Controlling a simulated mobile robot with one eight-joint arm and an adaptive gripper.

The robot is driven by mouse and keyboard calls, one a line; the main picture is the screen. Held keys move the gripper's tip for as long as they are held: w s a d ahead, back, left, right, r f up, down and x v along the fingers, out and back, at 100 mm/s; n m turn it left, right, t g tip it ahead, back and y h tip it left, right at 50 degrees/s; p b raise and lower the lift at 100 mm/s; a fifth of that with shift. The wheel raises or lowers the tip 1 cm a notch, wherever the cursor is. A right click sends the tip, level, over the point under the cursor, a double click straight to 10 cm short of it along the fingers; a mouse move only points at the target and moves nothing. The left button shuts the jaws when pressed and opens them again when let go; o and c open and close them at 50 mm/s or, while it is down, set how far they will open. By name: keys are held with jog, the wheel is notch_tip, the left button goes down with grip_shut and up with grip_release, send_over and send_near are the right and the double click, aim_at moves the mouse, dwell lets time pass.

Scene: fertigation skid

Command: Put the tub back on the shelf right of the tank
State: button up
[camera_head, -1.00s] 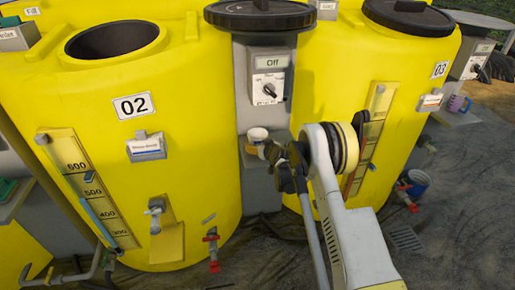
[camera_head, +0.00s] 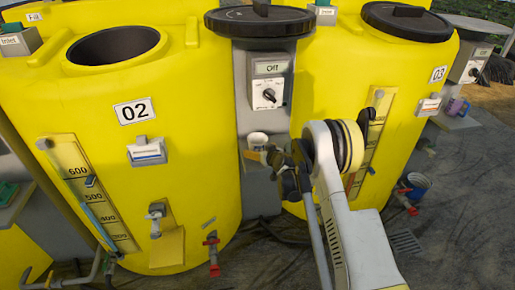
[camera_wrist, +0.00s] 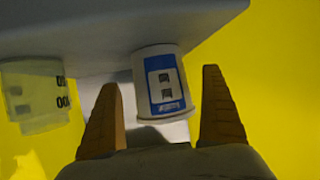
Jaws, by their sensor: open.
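The white tub (camera_wrist: 158,80) with a blue label shows in the wrist view, against the grey shelf (camera_wrist: 110,30), which appears upside down there. The tub lies between and just beyond the fingertips of my gripper (camera_wrist: 162,105), with gaps on both sides. My gripper is open and holds nothing. In the head view, a white tub (camera_head: 258,140) stands at the small shelf (camera_head: 252,165) right of tank 02 (camera_head: 130,150). My gripper (camera_head: 262,158) is just in front of and below it, partly hiding the shelf.
A translucent cup (camera_wrist: 35,95) with dark markings is beside the tub on the shelf in the wrist view. A grey control box (camera_head: 268,82) is above the shelf. Tank 03 (camera_head: 400,75) stands close on the right. A blue bucket (camera_head: 415,183) is on the ground.

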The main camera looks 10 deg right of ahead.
jog(key=s+a+r+g+p, duration=0.2)
jog(key=s+r+g, duration=0.1)
jog(key=s+r, duration=2.3)
jog(key=s+d+r+m+g+h, duration=0.1)
jog(key=s+r+m+g+h, duration=0.1)
jog(key=s, duration=2.3)
jog(key=shift+s+d+g, duration=0.3)
jog(key=shift+s+g, duration=0.05)
jog(key=shift+g, duration=0.05)
